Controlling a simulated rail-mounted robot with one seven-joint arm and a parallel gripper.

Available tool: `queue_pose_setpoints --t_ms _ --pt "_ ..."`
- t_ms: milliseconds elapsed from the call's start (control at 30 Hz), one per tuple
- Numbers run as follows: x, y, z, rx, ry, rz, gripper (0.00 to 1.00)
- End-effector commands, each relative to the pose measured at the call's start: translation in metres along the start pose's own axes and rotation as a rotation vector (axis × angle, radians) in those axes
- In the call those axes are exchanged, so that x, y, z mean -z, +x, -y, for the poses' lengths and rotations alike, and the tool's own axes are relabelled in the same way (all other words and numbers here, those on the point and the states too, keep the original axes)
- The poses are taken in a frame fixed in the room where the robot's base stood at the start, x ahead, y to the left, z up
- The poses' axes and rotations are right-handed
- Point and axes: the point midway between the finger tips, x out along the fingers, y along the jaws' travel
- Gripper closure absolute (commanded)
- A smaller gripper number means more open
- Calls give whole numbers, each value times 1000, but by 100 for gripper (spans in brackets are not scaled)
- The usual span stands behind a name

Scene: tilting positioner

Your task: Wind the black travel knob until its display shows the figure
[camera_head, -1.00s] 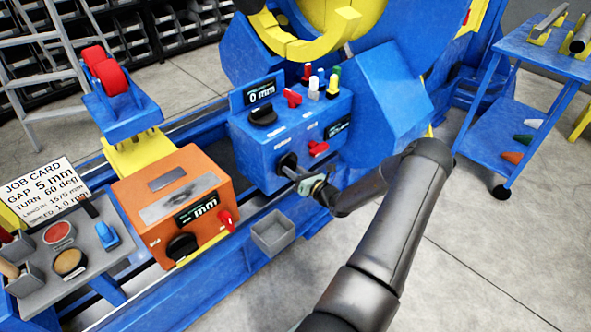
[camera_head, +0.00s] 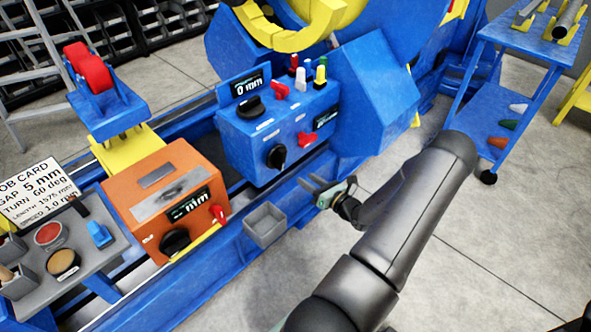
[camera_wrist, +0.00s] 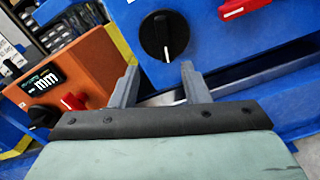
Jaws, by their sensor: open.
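Three black knobs show, and I cannot read which is labelled travel. One (camera_head: 250,107) is on top of the blue control box (camera_head: 240,150), by a display reading 0 mm (camera_head: 250,86). Another (camera_head: 276,157) is on its front face; in the wrist view this front knob (camera_wrist: 158,32) has a white mark pointing down. The third (camera_head: 174,240) is on the orange box (camera_head: 135,205), whose display (camera_head: 189,206) ends in mm with its figure unreadable. My gripper (camera_head: 310,187) is open and empty, apart from the front knob, to its lower right in the head view.
A job card (camera_head: 35,190) reads gap 5 mm, turn 60 deg. A red lever (camera_head: 307,139) sits right of the front knob, another (camera_head: 218,213) on the orange box. A grey open bin (camera_head: 265,225) is below my gripper. A blue trolley (camera_head: 520,50) stands right.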

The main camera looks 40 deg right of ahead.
Motion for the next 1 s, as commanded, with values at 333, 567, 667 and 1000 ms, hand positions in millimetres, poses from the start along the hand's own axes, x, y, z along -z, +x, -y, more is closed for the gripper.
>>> queue_pose_setpoints --t_ms 333,567,667,1000 --pt "1 -48 -1 -1 2 -1 58" --pt "1 -52 -1 -3 2 -1 58" --pt "1 -52 -1 -3 1 -1 58" --pt "21 -51 15 -5 -44 -16 58"
